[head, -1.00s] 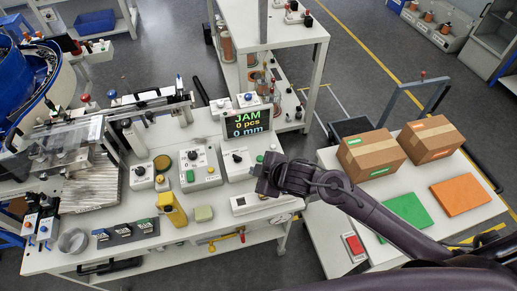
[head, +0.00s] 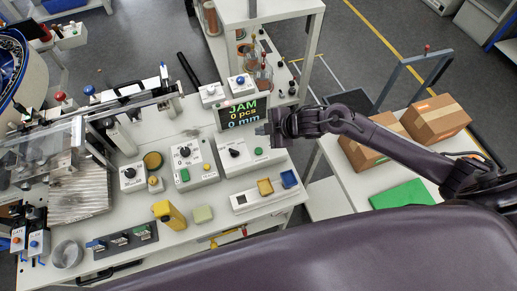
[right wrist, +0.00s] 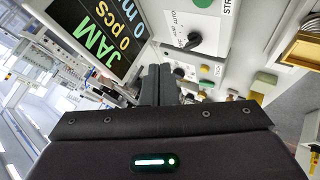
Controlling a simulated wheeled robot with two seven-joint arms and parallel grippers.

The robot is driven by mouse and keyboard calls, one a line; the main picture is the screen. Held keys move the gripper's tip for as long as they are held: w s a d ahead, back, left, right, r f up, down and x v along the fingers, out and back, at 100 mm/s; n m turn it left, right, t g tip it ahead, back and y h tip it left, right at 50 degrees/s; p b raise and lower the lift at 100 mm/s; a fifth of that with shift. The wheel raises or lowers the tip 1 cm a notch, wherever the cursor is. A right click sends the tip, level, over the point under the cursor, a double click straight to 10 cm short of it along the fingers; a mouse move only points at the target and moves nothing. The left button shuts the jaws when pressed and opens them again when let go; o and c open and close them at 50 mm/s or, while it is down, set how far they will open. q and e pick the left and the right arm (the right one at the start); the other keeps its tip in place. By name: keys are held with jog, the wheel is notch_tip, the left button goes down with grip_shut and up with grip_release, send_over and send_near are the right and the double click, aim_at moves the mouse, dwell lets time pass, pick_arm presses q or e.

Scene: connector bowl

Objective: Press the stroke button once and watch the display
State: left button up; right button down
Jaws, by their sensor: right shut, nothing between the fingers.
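The display (head: 243,114) stands at the back of the bench and reads "JAM", "0 pcs", "0 mm"; it also shows sideways in the right wrist view (right wrist: 100,32). In front of it is a white control box (head: 240,166) with a black knob and a green button (head: 258,151). In the right wrist view the button (right wrist: 203,3) is cut by the top edge, beside a label starting "STR". My right gripper (head: 260,129) is shut and empty, right of the display and apart from the button; its fingers (right wrist: 158,70) point toward the box. My left gripper is out of view.
Another control box (head: 195,172) with a knob and buttons stands to the left. A yellow device (head: 168,213) stands front left. Cartons (head: 436,120) sit on the right table.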

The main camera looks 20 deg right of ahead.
aim_at(262, 152)
notch_tip(262, 152, down, 4)
jog(key=b, duration=0.3)
jog(key=shift+w+r, duration=0.1)
jog(key=shift+r, duration=0.15)
notch_tip(262, 152, down, 5)
jog(key=b, duration=0.4)
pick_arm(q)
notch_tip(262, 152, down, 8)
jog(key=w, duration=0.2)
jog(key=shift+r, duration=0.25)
pick_arm(e)
jog(key=shift+f, duration=0.15)
pick_arm(q)
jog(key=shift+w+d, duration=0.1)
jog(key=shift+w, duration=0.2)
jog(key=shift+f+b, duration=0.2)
jog(key=shift+b, duration=0.25)
pick_arm(e)
jog(key=shift+f, duration=0.4)
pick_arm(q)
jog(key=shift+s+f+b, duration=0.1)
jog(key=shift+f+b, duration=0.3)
pick_arm(e)
jog(key=shift+f, duration=0.55)
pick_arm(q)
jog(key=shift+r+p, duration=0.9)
pick_arm(e)
jog(key=shift+r, duration=1)
